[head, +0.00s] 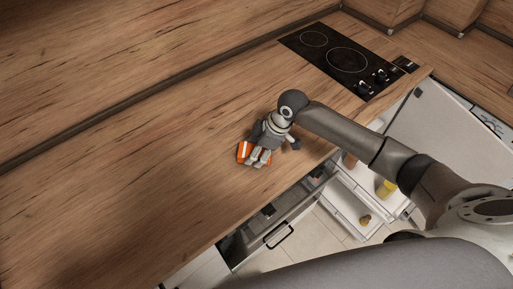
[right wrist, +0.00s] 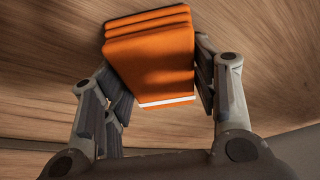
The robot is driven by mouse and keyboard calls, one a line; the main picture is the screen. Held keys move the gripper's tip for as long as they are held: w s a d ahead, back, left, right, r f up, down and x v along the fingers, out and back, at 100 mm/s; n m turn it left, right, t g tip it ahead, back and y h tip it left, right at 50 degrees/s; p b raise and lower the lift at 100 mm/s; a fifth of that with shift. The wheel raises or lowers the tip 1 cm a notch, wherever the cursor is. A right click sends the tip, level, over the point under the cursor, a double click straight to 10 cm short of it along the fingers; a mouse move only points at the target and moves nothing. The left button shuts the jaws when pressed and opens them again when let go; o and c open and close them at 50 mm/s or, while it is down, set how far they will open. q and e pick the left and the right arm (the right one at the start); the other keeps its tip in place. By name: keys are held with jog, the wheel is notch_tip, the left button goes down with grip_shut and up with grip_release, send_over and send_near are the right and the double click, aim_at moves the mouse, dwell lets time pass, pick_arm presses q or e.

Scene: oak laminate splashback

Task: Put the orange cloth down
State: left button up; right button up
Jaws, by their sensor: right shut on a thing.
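The orange cloth (right wrist: 152,58) is a folded, layered stack with a white stripe along its near edge in the right wrist view. In the head view the cloth (head: 243,151) shows at the wooden countertop near its front edge. My right gripper (right wrist: 160,92) is shut on the cloth, with a finger on each side of it. In the head view my right gripper (head: 256,159) partly covers the cloth. I cannot tell whether the cloth touches the counter or is just above it. My left gripper is not in view.
A black cooktop (head: 345,60) with knobs lies at the back right of the wooden counter (head: 130,165). The counter left of the gripper is clear. Below the front edge, a drawer (head: 275,220) is open, and an appliance with an open door (head: 440,130) holds yellow items.

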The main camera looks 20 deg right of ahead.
jog(key=shift+s+f, duration=0.15)
jog(key=shift+f, duration=0.25)
jog(key=o, duration=0.7)
jog(key=shift+s+f, duration=0.15)
jog(key=shift+o, duration=1)
jog(key=shift+f, duration=0.1)
jog(key=shift+w+a, duration=0.1)
jog(key=shift+w, duration=0.15)
jog(key=shift+r, duration=0.5)
jog(key=b+v, duration=0.2)
jog(key=v, duration=1)
jog(key=shift+r, duration=0.25)
jog(key=shift+w, duration=0.1)
